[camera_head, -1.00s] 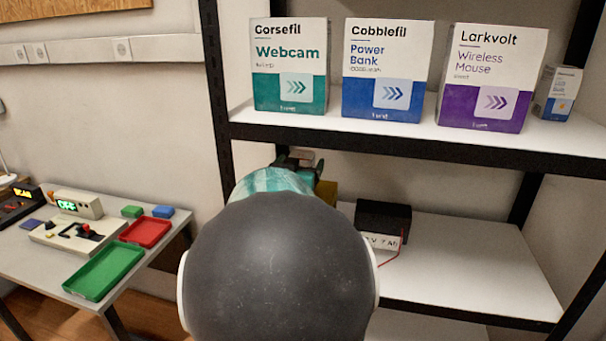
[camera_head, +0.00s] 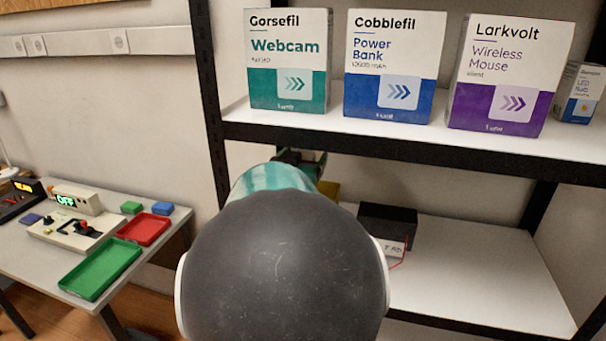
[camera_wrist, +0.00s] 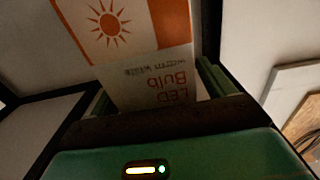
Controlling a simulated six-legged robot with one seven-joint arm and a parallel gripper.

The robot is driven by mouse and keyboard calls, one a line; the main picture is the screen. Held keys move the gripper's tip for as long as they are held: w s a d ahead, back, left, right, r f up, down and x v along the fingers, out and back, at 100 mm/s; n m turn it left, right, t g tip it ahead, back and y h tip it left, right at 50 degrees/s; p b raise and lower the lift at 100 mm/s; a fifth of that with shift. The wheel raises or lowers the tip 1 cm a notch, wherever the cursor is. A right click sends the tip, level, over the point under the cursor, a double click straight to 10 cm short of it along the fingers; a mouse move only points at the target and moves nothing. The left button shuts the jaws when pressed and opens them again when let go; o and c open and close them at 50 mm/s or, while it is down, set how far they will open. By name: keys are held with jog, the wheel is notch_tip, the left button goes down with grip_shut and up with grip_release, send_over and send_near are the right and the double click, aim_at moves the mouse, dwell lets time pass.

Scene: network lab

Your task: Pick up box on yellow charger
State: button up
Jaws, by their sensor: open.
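In the wrist view an orange and white LED bulb box (camera_wrist: 150,60) with a sun picture appears upside down. It sits between the two green fingers of my open gripper (camera_wrist: 155,88); I cannot tell whether they touch it. In the head view my gripper (camera_head: 300,156) is just under the upper shelf, above the lower one, mostly hidden by my arm. A yellow thing (camera_head: 329,189), possibly the charger, shows only in part beside my arm. The orange box is not clearly visible in the head view.
A black box-shaped unit (camera_head: 387,222) with a white label and red wire stands on the lower shelf (camera_head: 480,275), right of my arm. The upper shelf (camera_head: 400,138) overhead holds Webcam, Power Bank, Wireless Mouse and a small bulb box (camera_head: 580,92). The lower shelf's right side is clear.

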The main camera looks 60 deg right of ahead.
jog(key=shift+d, duration=0.3)
jog(key=shift+a, duration=0.1)
jog(key=c, duration=1.1)
jog(key=shift+o, duration=0.2)
jog(key=shift+r, duration=0.15)
